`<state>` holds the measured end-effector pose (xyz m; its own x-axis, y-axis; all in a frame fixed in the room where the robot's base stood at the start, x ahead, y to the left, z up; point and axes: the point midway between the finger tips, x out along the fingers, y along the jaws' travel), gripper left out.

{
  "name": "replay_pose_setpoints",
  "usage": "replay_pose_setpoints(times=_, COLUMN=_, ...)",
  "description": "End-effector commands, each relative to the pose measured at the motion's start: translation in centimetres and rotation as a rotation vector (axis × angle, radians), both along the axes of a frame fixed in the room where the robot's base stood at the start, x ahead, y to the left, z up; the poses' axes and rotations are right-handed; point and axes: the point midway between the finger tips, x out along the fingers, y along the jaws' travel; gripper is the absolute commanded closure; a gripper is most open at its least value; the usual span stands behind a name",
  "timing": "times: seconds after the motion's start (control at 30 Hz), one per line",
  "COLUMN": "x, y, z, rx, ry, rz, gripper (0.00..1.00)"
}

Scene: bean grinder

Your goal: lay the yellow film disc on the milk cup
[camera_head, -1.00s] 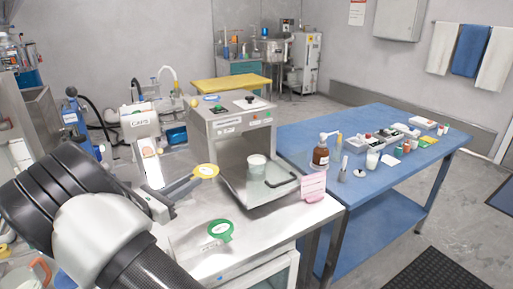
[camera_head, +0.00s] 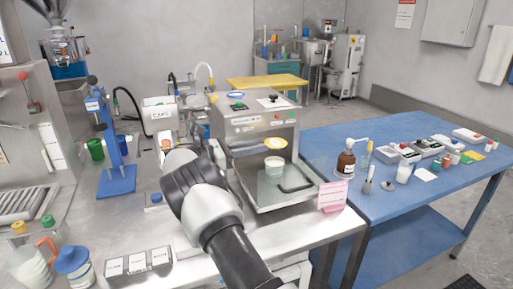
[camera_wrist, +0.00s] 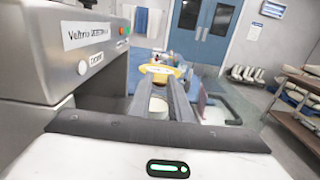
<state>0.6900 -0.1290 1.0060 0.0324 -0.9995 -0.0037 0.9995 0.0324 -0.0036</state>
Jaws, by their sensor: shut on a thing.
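The yellow film disc (camera_head: 275,143) has a pale centre and is held roughly flat at the tips of my gripper (camera_head: 259,147). My gripper is shut on the disc's edge. The white milk cup (camera_head: 274,164) stands upright on the tray (camera_head: 262,204) of the grey sealing machine (camera_head: 265,126). In the head view the disc appears just above the cup, with a small gap. In the wrist view the disc (camera_wrist: 159,70) shows at the fingertips, and the pale cup (camera_wrist: 158,106) shows between the fingers, partly hidden. Exact alignment over the cup cannot be told.
The machine's housing rises close beside my fingers in the wrist view. A black handle (camera_head: 297,188) fronts the tray, and a pink card (camera_head: 333,195) stands at its right. A blue table (camera_head: 408,215) with bottles and boxes lies to the right.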

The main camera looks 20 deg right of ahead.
Motion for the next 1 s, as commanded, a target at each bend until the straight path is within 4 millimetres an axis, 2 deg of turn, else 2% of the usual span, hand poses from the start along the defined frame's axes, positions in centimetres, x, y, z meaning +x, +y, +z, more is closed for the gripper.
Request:
replay_pose_setpoints(times=0.17, x=0.0, y=0.1, z=0.2, rx=0.001, ry=0.001, rz=0.001, gripper=1.0)
replay_pose_setpoints(times=0.6, x=0.0, y=0.1, z=-3.7, rx=0.002, ry=0.0, rz=0.002, gripper=1.0)
replay_pose_setpoints(times=1.0, x=0.0, y=0.1, z=-4.0, rx=0.002, ry=0.0, rz=0.001, gripper=1.0)
